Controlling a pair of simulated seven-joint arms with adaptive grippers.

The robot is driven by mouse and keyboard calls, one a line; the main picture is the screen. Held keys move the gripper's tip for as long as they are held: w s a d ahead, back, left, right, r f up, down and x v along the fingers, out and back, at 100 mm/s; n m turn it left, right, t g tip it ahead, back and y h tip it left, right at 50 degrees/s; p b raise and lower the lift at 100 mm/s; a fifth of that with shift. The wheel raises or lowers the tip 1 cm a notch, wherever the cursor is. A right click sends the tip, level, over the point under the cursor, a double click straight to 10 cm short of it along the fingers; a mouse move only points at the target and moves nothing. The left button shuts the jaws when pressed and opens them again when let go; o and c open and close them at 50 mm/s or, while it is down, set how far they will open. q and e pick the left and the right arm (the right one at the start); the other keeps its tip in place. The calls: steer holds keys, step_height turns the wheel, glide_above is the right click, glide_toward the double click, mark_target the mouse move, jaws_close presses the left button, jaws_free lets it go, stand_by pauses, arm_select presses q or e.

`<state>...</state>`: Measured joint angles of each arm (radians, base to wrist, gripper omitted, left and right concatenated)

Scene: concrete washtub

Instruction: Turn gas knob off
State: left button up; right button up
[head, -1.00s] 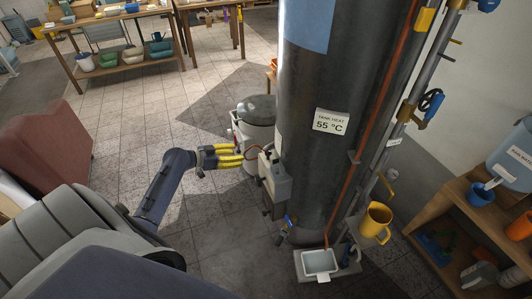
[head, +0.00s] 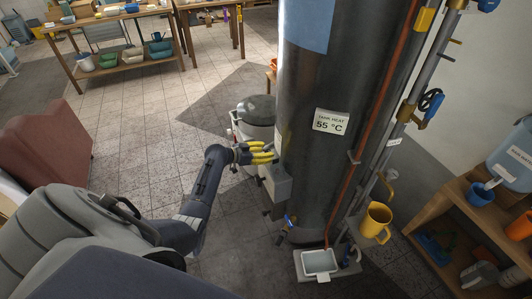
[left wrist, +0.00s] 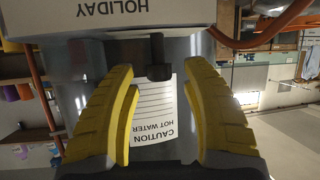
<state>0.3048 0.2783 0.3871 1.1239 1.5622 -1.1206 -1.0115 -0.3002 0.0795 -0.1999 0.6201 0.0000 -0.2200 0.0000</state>
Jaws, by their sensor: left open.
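The grey control box (head: 276,186) sits on the left side of the tall dark tank (head: 335,130). In the left wrist view, upside down, the box (left wrist: 55,27) shows the word "HOLIDAY". A small black knob-like part (left wrist: 159,58) sticks out from its edge; I cannot tell for sure that it is the gas knob. My left gripper (head: 272,153) is just above the box, beside the tank. In the left wrist view my left gripper (left wrist: 161,72) has its yellow fingers apart, with the black part in line between the tips and nothing held. My right gripper is out of view.
A white-grey canister (head: 257,112) stands close behind my left gripper. An orange pipe (head: 372,115) runs down the tank. A yellow mug (head: 376,220) and a wooden shelf (head: 440,205) are at right.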

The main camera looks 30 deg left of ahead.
arm_select(q)
steer(key=shift+w+d+f, duration=0.1)
steer(key=shift+w+d, duration=0.1)
steer(key=shift+w, duration=0.1)
jaws_close()
stand_by(0.4)
